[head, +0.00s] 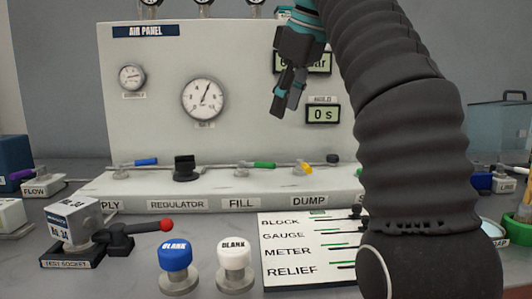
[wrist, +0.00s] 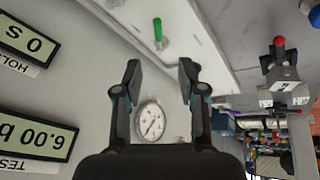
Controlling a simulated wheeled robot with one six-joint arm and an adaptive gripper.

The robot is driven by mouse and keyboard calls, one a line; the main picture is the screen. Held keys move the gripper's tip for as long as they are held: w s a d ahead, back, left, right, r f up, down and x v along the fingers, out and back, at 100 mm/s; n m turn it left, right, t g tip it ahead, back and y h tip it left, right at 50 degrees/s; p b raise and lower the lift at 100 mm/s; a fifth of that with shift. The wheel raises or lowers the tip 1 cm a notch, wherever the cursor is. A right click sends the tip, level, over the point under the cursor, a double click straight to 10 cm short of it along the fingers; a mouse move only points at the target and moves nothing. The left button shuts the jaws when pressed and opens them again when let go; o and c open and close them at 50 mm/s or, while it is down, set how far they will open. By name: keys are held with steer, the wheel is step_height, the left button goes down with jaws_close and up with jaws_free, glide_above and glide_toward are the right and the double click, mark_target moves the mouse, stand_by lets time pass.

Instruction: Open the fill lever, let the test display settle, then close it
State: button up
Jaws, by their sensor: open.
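The fill lever (head: 262,165) has a green handle and sits above the FILL label; its handle points right along the pipe. It also shows in the wrist view (wrist: 157,30), beyond my fingertips. The test display (head: 318,63) is partly hidden behind my gripper in the head view. In the wrist view the test display (wrist: 35,136) appears upside down and reads 6.00 b, its edge cut off. My gripper (head: 286,103) hangs in front of the panel, up and right of the lever and apart from it. Its fingers (wrist: 160,80) are spread with nothing between them.
A hold display (head: 323,114) reads 0 s. The blue (head: 146,161) and yellow (head: 304,167) levers and the black regulator knob (head: 185,167) flank the fill lever.

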mark_target(257, 164)
steer(key=b+x, duration=0.1)
steer(key=x, duration=0.6)
steer(key=b+x, duration=0.2)
steer(key=x, duration=0.4)
steer(key=shift+w+a+f, duration=0.15)
steer(key=shift+w+f, duration=0.1)
steer(key=shift+w, duration=0.15)
jaws_close()
